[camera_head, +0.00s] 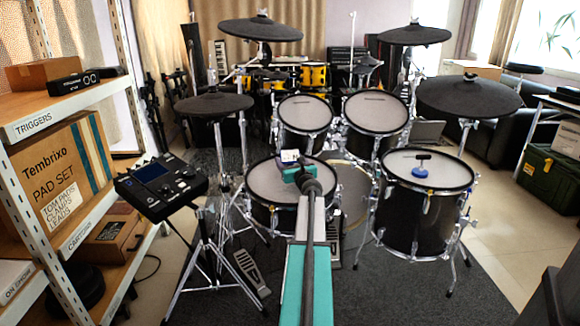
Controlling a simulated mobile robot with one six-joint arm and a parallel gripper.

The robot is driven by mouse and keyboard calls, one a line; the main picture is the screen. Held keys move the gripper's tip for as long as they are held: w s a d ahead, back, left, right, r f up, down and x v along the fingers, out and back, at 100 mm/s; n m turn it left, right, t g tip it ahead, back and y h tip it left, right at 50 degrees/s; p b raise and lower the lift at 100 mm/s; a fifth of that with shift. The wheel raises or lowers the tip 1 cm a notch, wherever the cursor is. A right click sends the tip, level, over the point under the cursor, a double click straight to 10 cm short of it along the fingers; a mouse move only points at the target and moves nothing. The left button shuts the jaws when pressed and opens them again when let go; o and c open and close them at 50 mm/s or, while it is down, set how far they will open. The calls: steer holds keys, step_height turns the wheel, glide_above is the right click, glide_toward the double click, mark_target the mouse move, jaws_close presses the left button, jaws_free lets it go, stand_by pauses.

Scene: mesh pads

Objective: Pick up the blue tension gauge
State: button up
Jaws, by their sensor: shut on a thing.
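A small blue round piece with a black T-shaped top (420,170), which looks like the blue tension gauge, rests upright on the pale mesh head of the right floor drum (398,177). My gripper (292,164) is over the left front drum (265,190), well to the left of the blue piece. It is shut on a small white thing (289,156) with dark marks at its tip. The gripper hides part of this thing, and I cannot tell what it is or whether it touches the drum head.
Black cymbal pads (470,96) on stands hang around the drums. A drum module (161,187) stands on a tripod at left, beside a shelf (60,110) with boxes. A green case (549,178) is at right. Bare floor shows at front right.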

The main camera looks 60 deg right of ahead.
mark_target(289, 152)
steer(key=shift+r, duration=0.15)
steer(key=shift+r+p, duration=0.95)
steer(key=shift+r, duration=0.5)
steer(key=w+a+r+p+v, duration=0.1)
steer(key=r+p+v, duration=0.1)
steer(key=v, duration=1.3)
steer(key=shift+a+p, duration=0.6)
steer(key=shift+p, duration=0.1)
